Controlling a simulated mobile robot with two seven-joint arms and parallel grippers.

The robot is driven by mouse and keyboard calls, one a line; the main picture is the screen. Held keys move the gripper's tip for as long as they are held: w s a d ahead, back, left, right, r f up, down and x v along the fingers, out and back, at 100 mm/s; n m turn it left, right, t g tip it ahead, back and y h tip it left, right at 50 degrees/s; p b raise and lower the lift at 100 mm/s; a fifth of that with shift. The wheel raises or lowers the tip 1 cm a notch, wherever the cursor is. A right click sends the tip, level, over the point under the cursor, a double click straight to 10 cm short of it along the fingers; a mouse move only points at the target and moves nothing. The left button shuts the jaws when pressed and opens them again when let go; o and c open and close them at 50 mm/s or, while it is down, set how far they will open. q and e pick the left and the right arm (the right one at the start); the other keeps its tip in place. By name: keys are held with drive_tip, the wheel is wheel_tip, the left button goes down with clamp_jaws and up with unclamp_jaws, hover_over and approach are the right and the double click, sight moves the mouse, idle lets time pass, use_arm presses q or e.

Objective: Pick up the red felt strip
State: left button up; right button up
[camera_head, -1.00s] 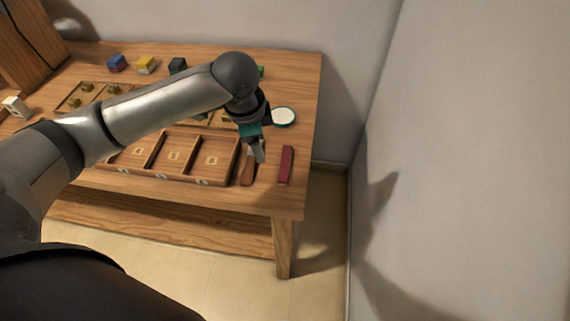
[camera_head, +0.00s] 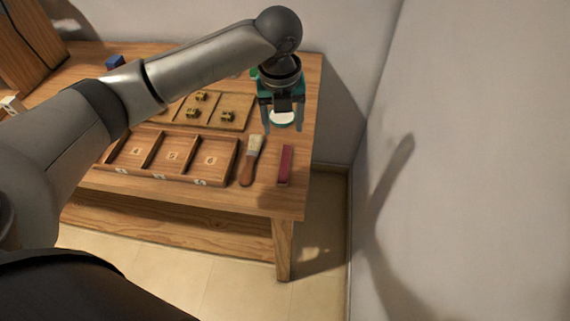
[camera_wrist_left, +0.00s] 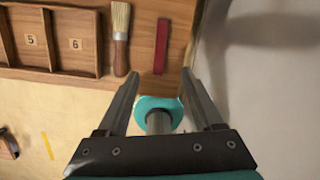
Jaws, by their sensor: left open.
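The red felt strip (camera_head: 285,166) lies near the right end of the wooden table, just right of a brush. It also shows in the left wrist view (camera_wrist_left: 161,46), at the top, upright in the picture and past the fingertips. My left gripper (camera_head: 283,128) is open and empty. It is raised above the table, with its fingers pointing down. In the left wrist view its fingertips (camera_wrist_left: 161,76) stand apart on either side of the strip's line, with the strip beyond them. My right gripper does not show.
The brush (camera_head: 250,160) lies between the strip and a compartment tray (camera_head: 206,180). A round white-topped tin (camera_head: 283,117) stands behind the strip. A shallow tray with small brass-coloured parts (camera_head: 228,103) is further back. The table (camera_head: 298,200) ends close right of the strip, near a wall.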

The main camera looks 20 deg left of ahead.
use_arm(q)
drive_tip(key=m, duration=0.2)
drive_tip(key=b, duration=0.3)
hover_over(285, 163)
drive_tip(key=f, duration=0.9)
drive_tip(key=shift+s+d+f, duration=0.1)
drive_tip(key=shift+d+f, duration=0.1)
drive_tip(key=f+b, duration=0.1)
drive_tip(key=f, duration=0.4)
drive_tip(key=shift+a+f+b, duration=0.15)
drive_tip(key=shift+a+b, duration=0.05)
drive_tip(key=shift+b, duration=0.1)
clamp_jaws()
